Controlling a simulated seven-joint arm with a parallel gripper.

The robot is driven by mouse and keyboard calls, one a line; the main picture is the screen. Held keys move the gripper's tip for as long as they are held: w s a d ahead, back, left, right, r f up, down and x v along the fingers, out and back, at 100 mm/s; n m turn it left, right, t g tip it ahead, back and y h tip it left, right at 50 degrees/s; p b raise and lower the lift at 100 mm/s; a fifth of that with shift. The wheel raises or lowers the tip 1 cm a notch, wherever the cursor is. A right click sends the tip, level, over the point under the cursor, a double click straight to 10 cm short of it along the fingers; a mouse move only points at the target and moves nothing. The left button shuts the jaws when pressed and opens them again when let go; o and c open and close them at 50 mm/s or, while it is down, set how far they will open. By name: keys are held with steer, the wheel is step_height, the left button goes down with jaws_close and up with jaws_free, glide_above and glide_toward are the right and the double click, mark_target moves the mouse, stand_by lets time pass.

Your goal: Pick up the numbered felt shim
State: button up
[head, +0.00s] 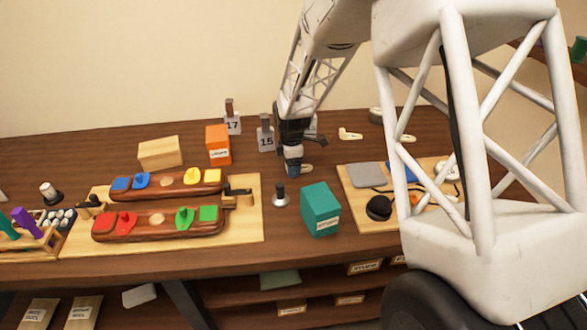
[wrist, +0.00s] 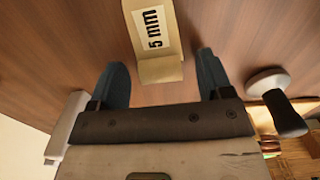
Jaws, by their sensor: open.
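A pale tan shim (wrist: 160,72) with a white label reading "5 mm" lies on the brown table in the wrist view. My gripper (wrist: 162,64) is open, with one blue-grey finger on each side of the shim's near end. The shim appears between the fingers with gaps on both sides; I cannot tell the height of the fingertips above the table. In the head view my gripper (head: 293,171) points down at the table, and a small pale piece (head: 307,168) shows just right of it, mostly hidden by the fingers.
A dark-knobbed metal piece (head: 280,197) stands close by, also in the wrist view (wrist: 283,112). A teal box (head: 320,210) is in front, number stands 15 (head: 265,138) and 17 (head: 232,122) behind. A wooden board (head: 252,222) with red-brown holders lies left, another board (head: 352,205) right.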

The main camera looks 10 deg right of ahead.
steer(key=c, duration=1)
steer(key=shift+r, duration=5)
